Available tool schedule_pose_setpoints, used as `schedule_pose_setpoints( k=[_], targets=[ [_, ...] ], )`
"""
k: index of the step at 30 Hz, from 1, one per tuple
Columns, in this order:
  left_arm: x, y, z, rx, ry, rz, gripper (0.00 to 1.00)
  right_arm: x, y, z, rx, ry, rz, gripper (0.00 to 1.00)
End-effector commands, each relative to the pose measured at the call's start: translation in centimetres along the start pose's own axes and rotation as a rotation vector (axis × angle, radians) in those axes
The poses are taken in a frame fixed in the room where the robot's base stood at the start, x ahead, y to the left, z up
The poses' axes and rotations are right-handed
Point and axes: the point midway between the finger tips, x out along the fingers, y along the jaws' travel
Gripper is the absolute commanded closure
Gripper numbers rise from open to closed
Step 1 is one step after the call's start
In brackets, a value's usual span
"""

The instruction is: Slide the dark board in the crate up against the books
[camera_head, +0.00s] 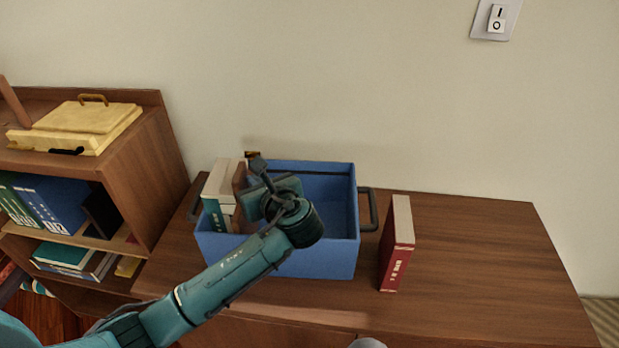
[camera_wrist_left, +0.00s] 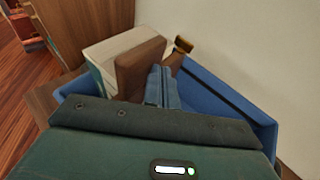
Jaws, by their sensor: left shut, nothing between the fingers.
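The blue crate (camera_head: 318,262) stands on the wooden cabinet top against the wall. Pale books (camera_head: 219,183) stand at its left end; they also show in the left wrist view (camera_wrist_left: 112,47). The dark brown board (camera_head: 239,179) stands upright just right of them, and in the left wrist view (camera_wrist_left: 136,72) it looks very close to or against them. My left gripper (camera_head: 254,203) is shut and empty inside the crate, on the board's right side. Its fingers (camera_wrist_left: 158,84) look at or near the board; contact is unclear. My arm hides the board's lower part.
A red book (camera_head: 396,245) stands on the cabinet right of the crate, by the crate's dark handle (camera_head: 368,209). The crate's right part is empty. A shelf unit (camera_head: 150,170) with books and a yellow case (camera_head: 85,127) stands at left.

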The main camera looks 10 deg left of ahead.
Motion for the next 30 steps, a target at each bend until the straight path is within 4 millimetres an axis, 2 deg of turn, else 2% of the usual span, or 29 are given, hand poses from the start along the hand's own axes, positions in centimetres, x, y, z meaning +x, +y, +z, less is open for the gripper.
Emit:
schedule_pose_setpoints(
  k=[15,30],
  targets=[
    [-2.3,-3.5,-0.8,-0.001,0.002,-0.005,1.0,0.0,0.0,0.0,-0.001,0.0,0.0,0.46],
    [-3.1,-3.9,-0.9,0.0,0.001,-0.008,1.0,0.0,0.0,0.1,-0.002,0.0,0.0,0.46]
  ],
)
